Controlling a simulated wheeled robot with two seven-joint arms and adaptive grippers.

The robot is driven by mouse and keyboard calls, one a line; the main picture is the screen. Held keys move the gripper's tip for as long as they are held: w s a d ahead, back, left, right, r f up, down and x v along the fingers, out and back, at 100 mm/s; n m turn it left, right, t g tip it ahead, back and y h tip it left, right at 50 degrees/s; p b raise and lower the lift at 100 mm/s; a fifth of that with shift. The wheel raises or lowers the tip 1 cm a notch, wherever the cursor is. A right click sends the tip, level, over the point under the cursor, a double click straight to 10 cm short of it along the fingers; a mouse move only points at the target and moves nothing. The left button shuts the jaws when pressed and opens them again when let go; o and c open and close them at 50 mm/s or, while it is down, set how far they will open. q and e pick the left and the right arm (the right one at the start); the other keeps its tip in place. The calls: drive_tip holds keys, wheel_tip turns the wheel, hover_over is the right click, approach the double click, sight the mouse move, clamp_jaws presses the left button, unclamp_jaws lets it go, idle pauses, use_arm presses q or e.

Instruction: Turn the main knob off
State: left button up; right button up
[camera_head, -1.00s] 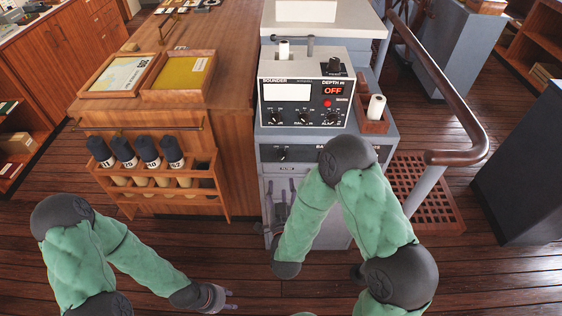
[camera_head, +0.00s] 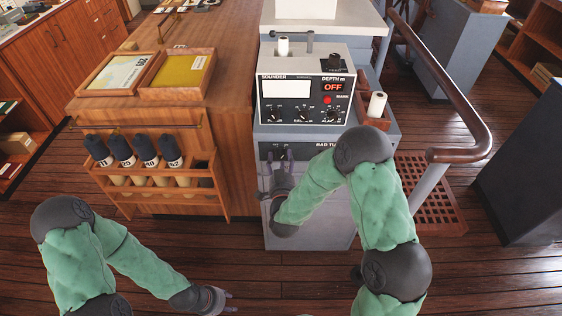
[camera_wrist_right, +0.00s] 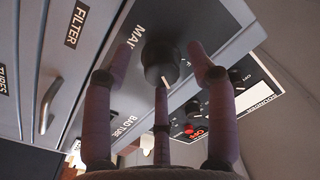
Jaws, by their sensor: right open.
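The main knob (camera_wrist_right: 160,62) is dark and round, with a white pointer mark, beside a partly covered label starting "MAI" in the right wrist view. In the head view the knob (camera_head: 279,152) is on the grey panel below the sounder. My right gripper (camera_head: 277,160) is in front of it, open. In the right wrist view its fingers (camera_wrist_right: 158,68) stand on both sides of the knob, with a third finger below. Whether any finger touches it I cannot tell. My left gripper (camera_head: 228,300) hangs low over the floor, empty, its fingers apart.
The sounder box (camera_head: 350,88) with a red OFF display sits above the panel. A brown handrail (camera_head: 455,100) runs at the right. A wooden rack (camera_head: 218,185) with dark-capped tubes is at the left. A cabinet handle (camera_wrist_right: 48,105) and "FILTER" label show in the wrist view.

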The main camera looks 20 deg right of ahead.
drive_tip(key=c, duration=1.1)
